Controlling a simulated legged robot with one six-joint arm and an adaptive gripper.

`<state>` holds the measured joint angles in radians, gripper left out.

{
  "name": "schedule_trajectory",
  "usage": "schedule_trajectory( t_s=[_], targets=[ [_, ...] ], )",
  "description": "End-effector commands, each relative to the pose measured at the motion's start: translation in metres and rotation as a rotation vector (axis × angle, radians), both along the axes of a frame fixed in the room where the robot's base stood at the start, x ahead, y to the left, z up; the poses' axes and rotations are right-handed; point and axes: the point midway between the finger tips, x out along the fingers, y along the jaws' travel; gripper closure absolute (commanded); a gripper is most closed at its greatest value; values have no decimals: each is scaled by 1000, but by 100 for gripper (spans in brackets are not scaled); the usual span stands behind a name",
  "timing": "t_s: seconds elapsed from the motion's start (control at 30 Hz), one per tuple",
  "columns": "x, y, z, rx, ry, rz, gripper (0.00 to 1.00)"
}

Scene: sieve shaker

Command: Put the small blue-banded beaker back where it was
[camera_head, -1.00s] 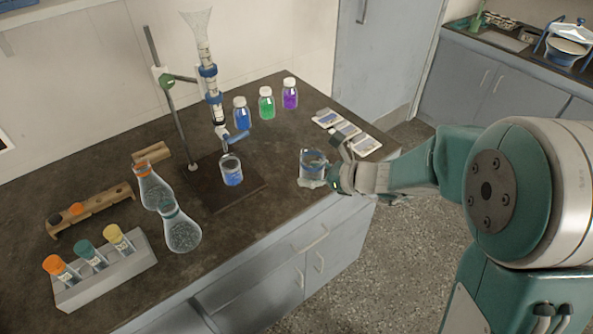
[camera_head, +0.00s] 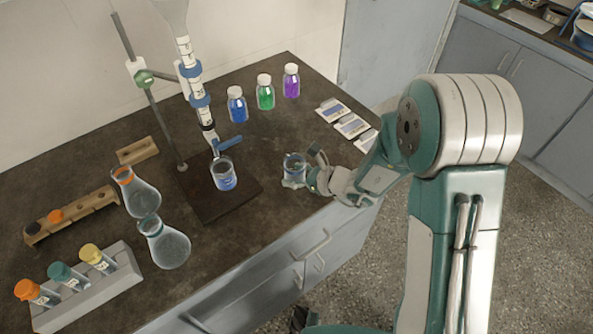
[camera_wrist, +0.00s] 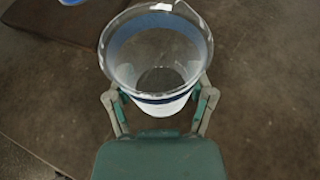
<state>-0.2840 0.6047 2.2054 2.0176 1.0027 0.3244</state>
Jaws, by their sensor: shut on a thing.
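The small blue-banded beaker (camera_head: 294,168) is clear glass and looks empty. It is upright near the front edge of the bench, right of the burette stand. My gripper (camera_head: 304,180) is shut on it from the right side. In the wrist view the beaker (camera_wrist: 156,62) fills the upper middle, and the fingers of my gripper (camera_wrist: 160,104) clasp its two sides. I cannot tell whether its base touches the bench top. Another beaker (camera_head: 223,175) with blue liquid stands on the dark base of the burette stand (camera_head: 215,207).
The burette (camera_head: 196,90) rises above the stand. Blue (camera_head: 236,106), green (camera_head: 265,94) and purple (camera_head: 291,82) bottles stand behind. Flat labelled packs (camera_head: 351,125) lie at the right. Two flasks, including one with an orange collar (camera_head: 138,196), and a tube rack (camera_head: 90,287) are at the left.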

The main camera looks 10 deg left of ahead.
Motion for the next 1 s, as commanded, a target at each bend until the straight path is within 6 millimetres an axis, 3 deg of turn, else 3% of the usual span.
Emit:
schedule_trajectory(
  t_s=[0.23,0.27,0.3,0.33,0.77,1.0],
  targets=[
    [0,0,-4,1,-1,-2,81],
    [0,0,-4,1,-1,-2,27],
    [0,1,-4,1,-1,-1,9],
    [0,1,-5,0,0,-1,0],
    [0,0,-4,1,-1,-2,0],
    [-8,-28,9,2,-2,-5,0]
  ],
)
